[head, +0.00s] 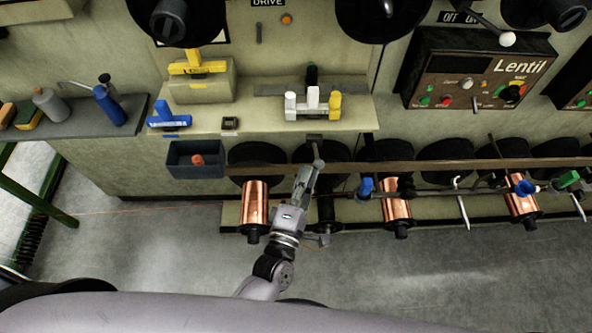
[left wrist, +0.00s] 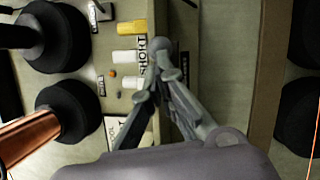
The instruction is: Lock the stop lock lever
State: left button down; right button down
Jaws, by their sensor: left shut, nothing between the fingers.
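A short lever with a grey round knob (head: 318,163) sticks out below the shelf edge, above the spool row; I take it to be the stop lock lever, though no label on it is readable. The knob also shows in the left wrist view (left wrist: 160,44). My left gripper (head: 313,168) is shut and empty, with its fingertips close to the knob. In the left wrist view the fingertips (left wrist: 161,78) meet just below the knob; I cannot tell whether they touch it. My right gripper is not in view.
A long rail (head: 430,167) runs above the copper spools (head: 255,203). White and yellow levers (head: 312,103) stand on the shelf above. A blue lever (head: 169,114) and a dark bin (head: 195,160) are to the left. The floor (head: 450,270) in front is clear.

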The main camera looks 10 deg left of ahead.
pick_arm(q)
jog(key=shift+d, duration=0.75)
dwell(0.8)
jog(key=shift+f, duration=0.1)
dwell(0.5)
